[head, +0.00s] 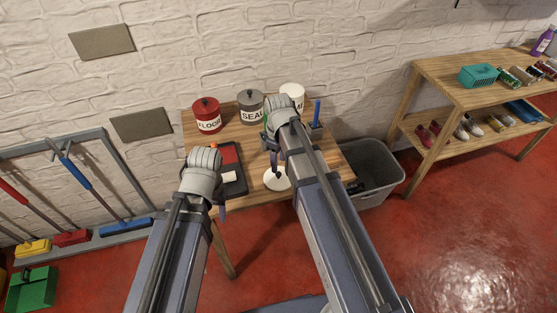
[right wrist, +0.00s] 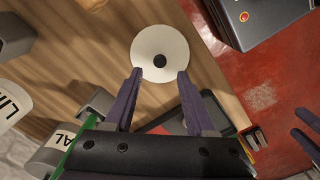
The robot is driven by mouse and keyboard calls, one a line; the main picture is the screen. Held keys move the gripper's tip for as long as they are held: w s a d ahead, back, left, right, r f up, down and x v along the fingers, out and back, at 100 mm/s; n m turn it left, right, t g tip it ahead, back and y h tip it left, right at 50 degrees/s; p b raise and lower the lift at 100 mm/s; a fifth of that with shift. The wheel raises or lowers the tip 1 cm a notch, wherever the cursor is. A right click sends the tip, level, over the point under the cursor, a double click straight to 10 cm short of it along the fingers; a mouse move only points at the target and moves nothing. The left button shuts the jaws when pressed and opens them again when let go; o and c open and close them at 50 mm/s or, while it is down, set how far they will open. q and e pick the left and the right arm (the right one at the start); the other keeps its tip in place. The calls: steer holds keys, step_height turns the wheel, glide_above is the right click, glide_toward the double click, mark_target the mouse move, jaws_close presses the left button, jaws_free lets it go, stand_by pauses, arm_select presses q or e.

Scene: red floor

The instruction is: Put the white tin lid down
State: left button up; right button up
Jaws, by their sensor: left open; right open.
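The white tin lid (head: 277,179), a round disc with a dark knob, lies flat on the wooden table near its front edge. In the right wrist view the lid (right wrist: 160,36) shows just beyond my fingertips. My right gripper (right wrist: 159,72) is open, its two fingers apart at the lid's near side; I cannot tell whether they touch it. The white tin (head: 293,92) stands at the back of the table, its label partly hidden by my right arm. My left gripper (head: 222,208) is open and empty near the table's front edge, left of the lid.
A red tin (head: 206,115) and a grey tin (head: 250,103) stand at the back of the table (head: 250,197). A dark tray (head: 238,186) with a red item lies left of the lid. A grey bin (head: 378,170) stands to the right.

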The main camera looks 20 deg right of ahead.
mark_target(279, 173)
step_height(279, 173, up, 7)
steer(key=p, duration=0.6)
steer(key=s+a+m+h, duration=0.1)
steer(key=s+a+m, duration=0.4)
steer(key=s+a, duration=0.5)
steer(key=s, duration=0.4)
steer(key=shift+s+a+m, duration=0.15)
steer(key=shift+a+m, duration=0.1)
steer(key=shift+m, duration=0.05)
